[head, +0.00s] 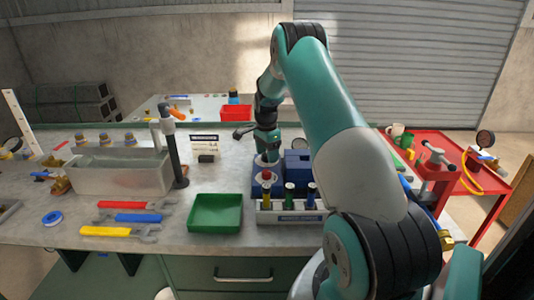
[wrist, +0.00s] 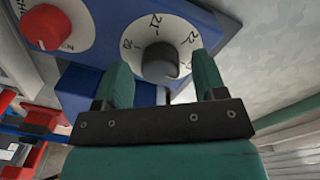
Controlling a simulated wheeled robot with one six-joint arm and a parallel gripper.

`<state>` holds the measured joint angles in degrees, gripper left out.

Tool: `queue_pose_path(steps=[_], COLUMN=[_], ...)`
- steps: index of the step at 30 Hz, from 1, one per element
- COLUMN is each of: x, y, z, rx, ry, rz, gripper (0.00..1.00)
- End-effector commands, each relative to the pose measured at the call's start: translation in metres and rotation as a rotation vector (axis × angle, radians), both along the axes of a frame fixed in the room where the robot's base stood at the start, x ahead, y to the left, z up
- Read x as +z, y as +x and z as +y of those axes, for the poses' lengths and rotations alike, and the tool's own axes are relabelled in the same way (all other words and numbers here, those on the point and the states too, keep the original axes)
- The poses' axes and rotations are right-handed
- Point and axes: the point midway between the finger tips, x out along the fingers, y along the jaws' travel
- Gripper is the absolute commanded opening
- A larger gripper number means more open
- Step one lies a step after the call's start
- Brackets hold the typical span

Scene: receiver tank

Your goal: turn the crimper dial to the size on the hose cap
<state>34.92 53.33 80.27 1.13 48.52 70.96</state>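The crimper is a blue box (head: 292,166) at the bench's middle, partly hidden by my arm. In the wrist view its blue panel (wrist: 100,85) carries a grey dial (wrist: 159,62) with printed numbers around it, seen tilted; they look like 20, 21 and 22. I cannot tell which one the dial points at. My gripper (wrist: 162,60) is open, its two green fingers on either side of the dial with gaps showing. In the head view my gripper (head: 266,162) is down at the crimper. No size on a hose cap is readable.
A red knob (wrist: 47,27) is left of the dial. A rack (head: 290,217) with several colour-topped pieces stands in front of the crimper. A green tray (head: 215,228), wrenches (head: 133,218), a metal tank (head: 118,178) and a dark post (head: 174,155) are to the left.

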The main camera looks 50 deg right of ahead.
Motion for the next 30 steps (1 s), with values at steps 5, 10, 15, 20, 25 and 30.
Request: queue_pose_path(steps=[5,10,15,20,25,30], x=[0.0,0.015,0.053,0.095,0.135,0.162], y=[0.001,0.002,0.003,0.004,0.005,0.006], z=[0.001,0.0,-0.001,-0.001,-0.002,-0.002], rx=[0.002,0.003,0.002,0.001,0.001,0.001], ry=[0.0,-0.002,-0.003,-0.003,-0.002,-0.002], rz=[-0.001,-0.004,-0.006,-0.006,-0.004,-0.003], gripper=[0.65,0.65,0.65,0.65,0.65,0.65])
